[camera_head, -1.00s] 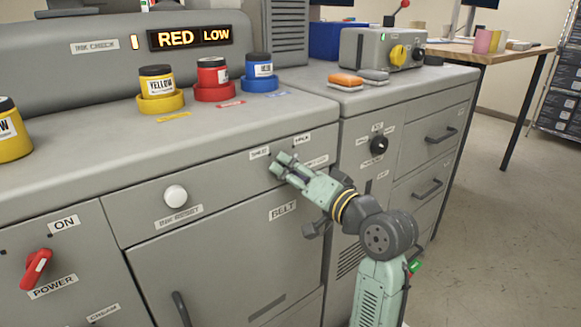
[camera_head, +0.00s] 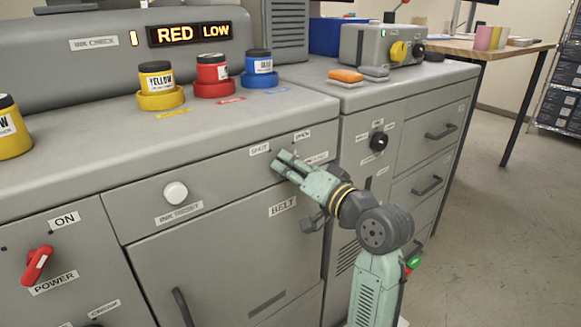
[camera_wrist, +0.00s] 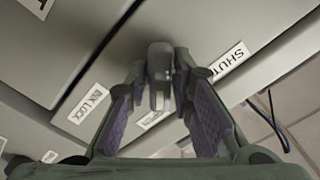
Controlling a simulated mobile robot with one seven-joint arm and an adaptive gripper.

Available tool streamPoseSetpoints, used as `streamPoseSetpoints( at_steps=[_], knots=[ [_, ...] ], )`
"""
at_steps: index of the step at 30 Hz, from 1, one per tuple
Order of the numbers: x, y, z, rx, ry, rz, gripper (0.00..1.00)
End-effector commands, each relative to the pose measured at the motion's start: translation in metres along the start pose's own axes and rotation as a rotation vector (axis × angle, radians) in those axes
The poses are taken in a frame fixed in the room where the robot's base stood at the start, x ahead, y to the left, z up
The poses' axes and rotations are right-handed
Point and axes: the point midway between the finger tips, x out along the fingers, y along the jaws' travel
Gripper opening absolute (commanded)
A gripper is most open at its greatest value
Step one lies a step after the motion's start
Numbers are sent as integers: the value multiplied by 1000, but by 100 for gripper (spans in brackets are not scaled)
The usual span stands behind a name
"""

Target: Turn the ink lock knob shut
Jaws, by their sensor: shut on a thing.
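The ink lock knob (camera_wrist: 160,72) shows in the wrist view as a narrow grey bar between my fingers. My gripper (camera_head: 281,162) is at the upper right of the grey front panel, shut on the knob, and it hides the knob in the head view. A SHUT label (camera_head: 260,149) is left of the fingertips, and an OPEN label (camera_head: 302,136) is above right. In the wrist view the SHUT label (camera_wrist: 229,62) is right of the knob and the INK LOCK label (camera_wrist: 88,103) is left. The knob's exact angle is hard to tell.
A white button (camera_head: 176,193) and a red power knob (camera_head: 37,265) are on the panels to the left. Ink jars, including a yellow one (camera_head: 156,77), stand on the counter above. A black knob (camera_head: 379,141) is on the cabinet to the right.

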Motion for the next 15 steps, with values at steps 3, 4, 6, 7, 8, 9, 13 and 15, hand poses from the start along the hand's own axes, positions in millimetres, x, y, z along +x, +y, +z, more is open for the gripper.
streamPoseSetpoints(
  at_steps=[3,4,6,7,8,9,13,15],
  knots=[
    [0,0,0,0,0,0,0],
    [0,0,0,-1,0,0,0],
    [0,0,0,-4,0,0,0],
    [0,0,0,-7,0,0,0],
    [0,0,0,-11,0,0,0],
    [0,1,1,-19,0,0,0],
    [0,1,2,-64,0,-1,0],
    [0,2,2,-102,0,-2,0]
  ],
)
